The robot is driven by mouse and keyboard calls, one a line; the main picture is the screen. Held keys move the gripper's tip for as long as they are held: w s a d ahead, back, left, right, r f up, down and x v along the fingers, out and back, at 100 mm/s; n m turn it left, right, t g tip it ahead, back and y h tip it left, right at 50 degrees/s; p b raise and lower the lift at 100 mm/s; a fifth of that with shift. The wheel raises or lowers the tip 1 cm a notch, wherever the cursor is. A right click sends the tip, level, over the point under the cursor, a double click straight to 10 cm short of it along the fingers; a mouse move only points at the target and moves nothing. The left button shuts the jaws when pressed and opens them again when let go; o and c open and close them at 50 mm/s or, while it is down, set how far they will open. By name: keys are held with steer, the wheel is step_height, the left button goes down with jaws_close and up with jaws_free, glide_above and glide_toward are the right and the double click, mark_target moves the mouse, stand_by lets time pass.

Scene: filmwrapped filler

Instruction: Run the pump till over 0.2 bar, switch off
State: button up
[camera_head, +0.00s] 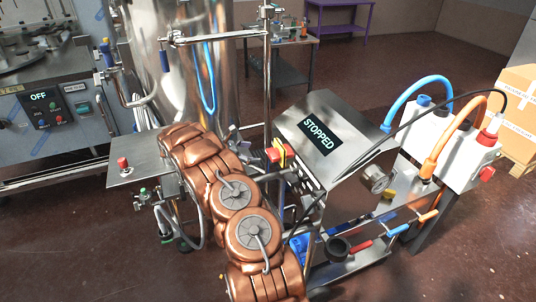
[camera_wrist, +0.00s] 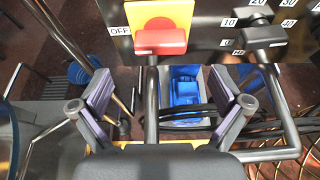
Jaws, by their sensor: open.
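The pump panel's sloped display (camera_head: 318,134) reads STOPPED in the head view. A red switch handle (camera_wrist: 160,42) on a yellow plate (camera_wrist: 160,14) shows at the top of the wrist view, with an OFF label to its left; the switch also shows in the head view (camera_head: 279,154). To its right is a black knob (camera_wrist: 264,35) with a number scale. My gripper (camera_wrist: 162,98) is open and empty, its fingers below the switch and apart from it. A blue motor-like body (camera_wrist: 186,92) lies beyond the fingers. No pressure value is readable.
Blue (camera_head: 420,85) and orange (camera_head: 446,135) hoses arch at the cart's right beside white boxes. A steel tank (camera_head: 180,75) stands behind. A machine panel (camera_head: 45,108) at left reads OFF. Dark bent rods rise close to my fingers. Open floor lies behind the cart.

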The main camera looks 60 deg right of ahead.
mark_target(269, 154)
steer(key=shift+p+x, duration=1.1)
steer(key=shift+x, duration=2.45)
steer(key=shift+c, duration=0.2)
steer(key=c, duration=1.1)
